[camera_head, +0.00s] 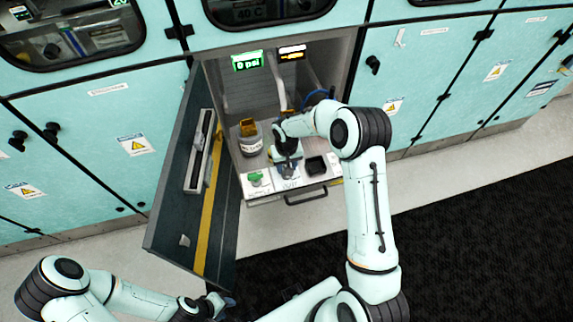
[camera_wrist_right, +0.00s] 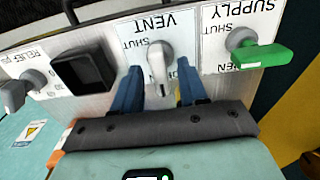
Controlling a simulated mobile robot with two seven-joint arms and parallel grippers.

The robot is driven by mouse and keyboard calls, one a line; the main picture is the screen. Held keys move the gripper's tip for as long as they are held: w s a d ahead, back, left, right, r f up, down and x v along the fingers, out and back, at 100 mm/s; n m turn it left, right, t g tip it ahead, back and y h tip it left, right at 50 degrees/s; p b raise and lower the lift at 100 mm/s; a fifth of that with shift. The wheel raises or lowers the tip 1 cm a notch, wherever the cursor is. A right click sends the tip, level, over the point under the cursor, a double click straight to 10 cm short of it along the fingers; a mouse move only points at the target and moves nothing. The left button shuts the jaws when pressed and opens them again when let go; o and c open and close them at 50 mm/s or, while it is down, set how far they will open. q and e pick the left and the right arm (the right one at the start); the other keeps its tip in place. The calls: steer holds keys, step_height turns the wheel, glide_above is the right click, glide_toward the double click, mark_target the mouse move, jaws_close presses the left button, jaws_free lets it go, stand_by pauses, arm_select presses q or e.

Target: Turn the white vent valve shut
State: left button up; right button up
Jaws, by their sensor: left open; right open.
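The white vent valve (camera_wrist_right: 158,65) sits on a panel under an upside-down "VENT" label (camera_wrist_right: 165,24) in the right wrist view. Its lever points down the picture, toward my right gripper. A "SHUT" mark (camera_wrist_right: 131,43) lies to its upper left. My right gripper (camera_wrist_right: 158,92) is open, with one blue finger on each side of the lever and visible gaps between. In the head view my right gripper (camera_head: 286,168) is over the panel at the cabinet's front and hides the valve. My left gripper (camera_head: 218,304) is open and empty, low in the head view, away from the panel.
A green supply valve (camera_wrist_right: 262,54) is right of the vent valve in the wrist view; a black block (camera_wrist_right: 84,68) and grey relief valve (camera_wrist_right: 27,84) are left. The open cabinet door (camera_head: 190,195) stands left of the bay. A jar (camera_head: 250,140) and a "0 psi" display (camera_head: 247,61) are inside.

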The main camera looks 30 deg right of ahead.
jaws_close()
